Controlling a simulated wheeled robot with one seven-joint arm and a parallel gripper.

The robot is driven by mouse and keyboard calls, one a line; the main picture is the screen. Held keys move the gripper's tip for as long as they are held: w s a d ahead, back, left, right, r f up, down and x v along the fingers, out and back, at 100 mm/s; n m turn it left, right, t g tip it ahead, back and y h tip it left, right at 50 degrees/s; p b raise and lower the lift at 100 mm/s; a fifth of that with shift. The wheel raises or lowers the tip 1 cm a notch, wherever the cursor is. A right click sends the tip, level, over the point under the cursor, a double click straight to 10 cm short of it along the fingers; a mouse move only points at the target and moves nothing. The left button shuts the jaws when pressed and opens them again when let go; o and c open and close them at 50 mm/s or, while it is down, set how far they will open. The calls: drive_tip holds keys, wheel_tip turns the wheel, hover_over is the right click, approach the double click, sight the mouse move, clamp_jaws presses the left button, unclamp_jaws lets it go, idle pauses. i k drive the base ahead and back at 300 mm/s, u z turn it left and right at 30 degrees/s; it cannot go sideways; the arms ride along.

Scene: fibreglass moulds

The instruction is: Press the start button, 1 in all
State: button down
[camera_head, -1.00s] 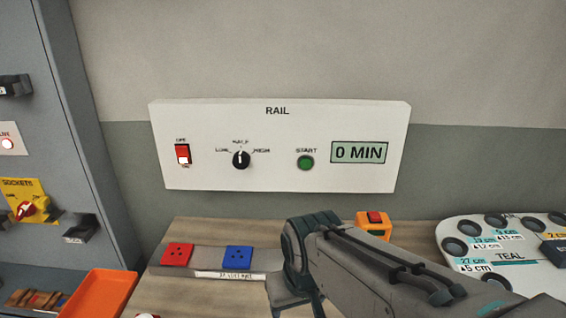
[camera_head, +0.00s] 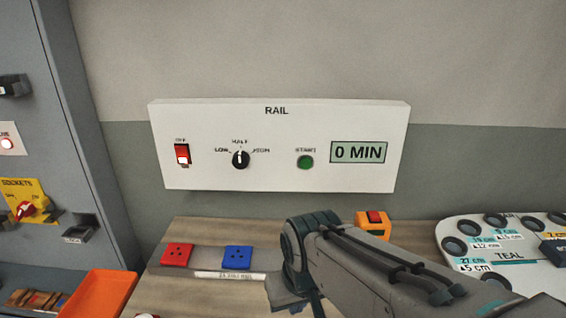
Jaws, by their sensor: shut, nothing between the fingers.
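The green round START button (camera_head: 305,162) is on the white RAIL panel (camera_head: 280,115) on the wall. The panel also bears a red rocker switch (camera_head: 182,154), a black knob (camera_head: 240,159) pointing up at HALF, and a display (camera_head: 358,152) reading 0 MIN. My arm reaches in from the lower right, below the panel and apart from the button. My gripper's fingers are out of sight below the frame or behind the arm.
A red socket block (camera_head: 177,255) and a blue one (camera_head: 237,257) sit on a grey strip on the wooden bench. An orange tray (camera_head: 98,296) lies at lower left. An orange box with a red switch (camera_head: 374,222) and a white TEAL board (camera_head: 475,287) stand right.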

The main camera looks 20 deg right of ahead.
sight(305, 164)
drive_tip(key=u, duration=1.6)
drive_tip(key=k, duration=0.35)
drive_tip(key=z, duration=1.15)
